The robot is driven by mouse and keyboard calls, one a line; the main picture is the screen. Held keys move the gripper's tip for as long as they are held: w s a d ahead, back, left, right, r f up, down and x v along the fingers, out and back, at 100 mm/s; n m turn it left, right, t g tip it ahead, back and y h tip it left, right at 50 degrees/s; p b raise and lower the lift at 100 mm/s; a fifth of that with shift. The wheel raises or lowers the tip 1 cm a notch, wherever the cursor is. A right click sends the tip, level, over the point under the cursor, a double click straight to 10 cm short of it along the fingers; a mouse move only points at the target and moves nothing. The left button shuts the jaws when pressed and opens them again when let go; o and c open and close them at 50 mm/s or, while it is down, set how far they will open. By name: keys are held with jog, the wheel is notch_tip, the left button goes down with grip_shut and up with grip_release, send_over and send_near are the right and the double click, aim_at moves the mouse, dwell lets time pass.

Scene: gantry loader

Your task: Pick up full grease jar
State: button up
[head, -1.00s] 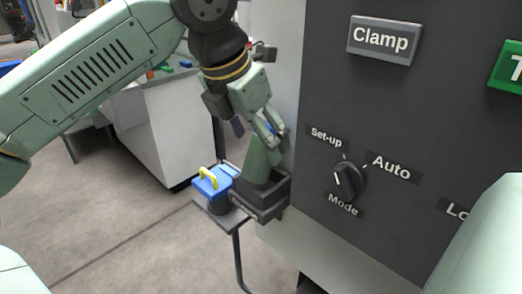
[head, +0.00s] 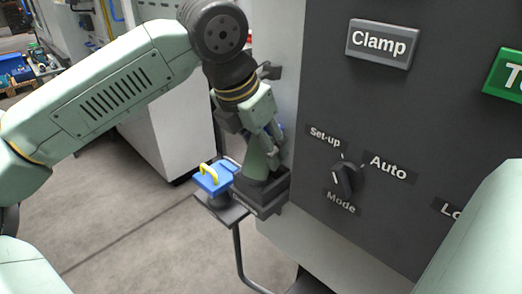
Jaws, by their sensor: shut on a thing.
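Some blue shows beside the fingers, too small to make out.
A blue-lidded pot with a yellow handle (head: 212,178) stands close left of the holder on a small shelf (head: 228,213). The machine's dark panel (head: 400,110), with a mode knob (head: 346,180) and buttons, rises close on the right. Open floor lies left.

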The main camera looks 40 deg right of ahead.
jog(key=c, duration=0.9)
jog(key=shift+r, duration=0.15)
jog(key=shift+a+r+b, duration=0.15)
jog(key=shift+b, duration=0.35)
notch_tip(320, 180, up, 6)
jog(key=shift+r+b, duration=0.25)
jog(key=shift+b, duration=0.4)
jog(key=a+r, duration=0.1)
jog(key=a, duration=0.9)
jog(key=s+a+r+b, duration=0.1)
jog(key=a+r, duration=0.1)
jog(key=a, duration=0.7)
jog(key=shift+s+a+r, duration=0.25)
jog(key=shift+s+a, duration=0.05)
jog(key=shift+a, duration=0.05)
